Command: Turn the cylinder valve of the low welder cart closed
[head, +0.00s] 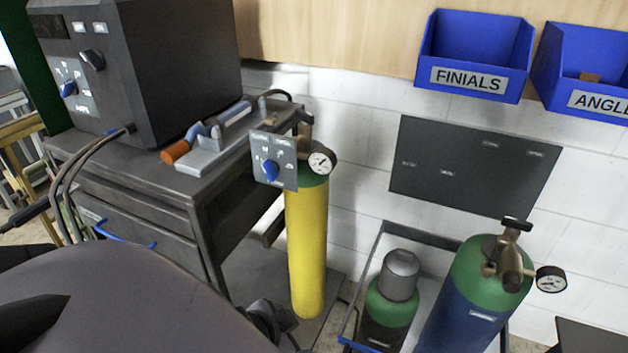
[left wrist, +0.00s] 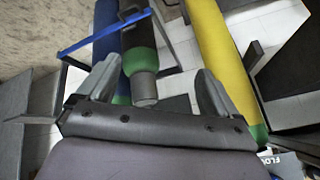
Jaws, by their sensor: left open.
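A low cart (head: 372,262) with a blue rail stands at the lower right in the head view. It holds a large blue cylinder (head: 468,310) with a green shoulder, a valve (head: 512,245) with a dark handle on top and a round gauge (head: 551,279). Beside it is a smaller dark-and-green cylinder (head: 390,310) with a grey cap (head: 400,270). My left gripper (head: 272,322) is low, left of this cart and apart from the valve. In the left wrist view its fingers (left wrist: 156,68) are open, with the grey cap (left wrist: 145,88) showing between them. My right gripper is not visible.
A taller dark cart (head: 130,185) carries a welder (head: 180,65) and a torch (head: 205,145). Its yellow cylinder (head: 306,250) has a gauge (head: 321,161) beside a knob panel (head: 274,160). Blue bins (head: 475,50) hang above a dark wall panel (head: 470,167).

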